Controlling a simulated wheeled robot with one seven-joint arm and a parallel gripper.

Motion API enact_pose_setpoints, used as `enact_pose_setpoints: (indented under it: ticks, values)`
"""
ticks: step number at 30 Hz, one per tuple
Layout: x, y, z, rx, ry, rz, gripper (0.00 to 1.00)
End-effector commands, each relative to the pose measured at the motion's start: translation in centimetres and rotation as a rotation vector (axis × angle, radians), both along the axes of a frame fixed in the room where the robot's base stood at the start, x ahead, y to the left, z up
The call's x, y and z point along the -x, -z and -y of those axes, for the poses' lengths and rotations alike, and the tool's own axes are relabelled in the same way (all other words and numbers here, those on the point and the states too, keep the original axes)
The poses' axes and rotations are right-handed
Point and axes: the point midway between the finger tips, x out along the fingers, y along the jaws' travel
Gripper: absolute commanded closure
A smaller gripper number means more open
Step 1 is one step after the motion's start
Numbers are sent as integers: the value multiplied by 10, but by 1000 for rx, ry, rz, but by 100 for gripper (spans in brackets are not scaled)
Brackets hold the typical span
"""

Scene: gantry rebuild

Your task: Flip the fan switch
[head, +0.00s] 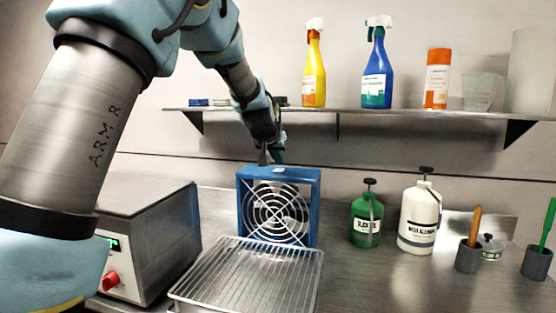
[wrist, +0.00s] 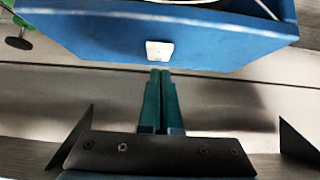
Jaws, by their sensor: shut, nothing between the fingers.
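The blue box fan (head: 279,205) stands upright on the steel bench behind a wire rack, its round white grille facing me. A small white switch (head: 279,170) sits on its top face. In the wrist view, the fan's blue top (wrist: 110,35) fills the upper part, with the white switch (wrist: 160,50) near its edge. My gripper (head: 272,160) is just behind the fan's top edge. In the wrist view its green fingers (wrist: 160,72) are together and empty, their tips just short of the switch. I cannot tell which way the switch is set.
A wire rack over a tray (head: 250,280) lies in front of the fan. A grey device with a red knob (head: 150,240) is at left. Green (head: 367,215) and white (head: 419,215) pump bottles stand right. A shelf (head: 350,112) with spray bottles runs along the wall behind.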

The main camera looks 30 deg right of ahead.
Motion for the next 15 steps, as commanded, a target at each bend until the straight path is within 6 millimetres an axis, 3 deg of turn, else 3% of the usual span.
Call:
enact_pose_setpoints:
  ticks: [9,11,15]
  values:
    - [-9,-49,-2,1,-1,1,100]
    - [-1,-50,-7,4,1,3,100]
    - [13,-73,-19,4,1,4,100]
